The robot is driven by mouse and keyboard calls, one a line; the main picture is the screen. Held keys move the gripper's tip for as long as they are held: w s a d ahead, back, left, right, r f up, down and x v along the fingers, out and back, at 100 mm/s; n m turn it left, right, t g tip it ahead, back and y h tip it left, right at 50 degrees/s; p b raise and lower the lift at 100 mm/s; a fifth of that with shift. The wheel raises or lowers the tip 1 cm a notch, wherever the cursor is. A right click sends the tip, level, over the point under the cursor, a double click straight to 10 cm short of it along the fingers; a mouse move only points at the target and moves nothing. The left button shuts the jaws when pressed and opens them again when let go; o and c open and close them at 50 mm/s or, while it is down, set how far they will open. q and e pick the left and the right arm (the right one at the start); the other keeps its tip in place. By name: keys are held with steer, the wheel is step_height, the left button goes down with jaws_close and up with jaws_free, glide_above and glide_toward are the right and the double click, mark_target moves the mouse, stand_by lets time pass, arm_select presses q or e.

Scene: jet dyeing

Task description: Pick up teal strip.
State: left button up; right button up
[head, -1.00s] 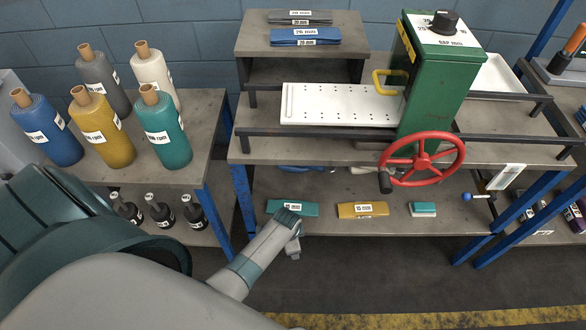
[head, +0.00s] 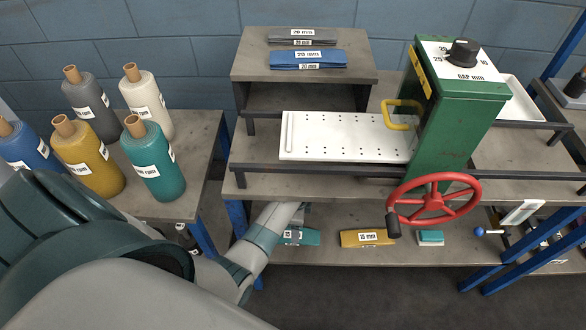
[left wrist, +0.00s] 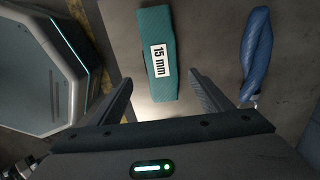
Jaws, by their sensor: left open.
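The teal strip (head: 308,238) lies on the lower shelf under the press bench, partly hidden by my left arm in the head view. In the left wrist view the teal strip (left wrist: 158,35) shows its "15 mm" label, and its near end lies between the fingers as seen from there. My left gripper (left wrist: 160,78) is open, with a finger on either side of that end; I cannot tell the height gap. In the head view my left gripper (head: 296,228) is small and mostly covered by its own wrist. My right gripper is not in view.
A yellow strip (head: 364,238) and a small teal-and-white block (head: 430,238) lie to the right on the same shelf. A blue rolled item (left wrist: 256,50) lies right of the strip in the wrist view. The red handwheel (head: 433,200) and bench edge overhang the shelf.

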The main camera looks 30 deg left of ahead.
arm_select(q)
steer(key=shift+f, duration=1.2)
steer(key=shift+f, duration=0.1)
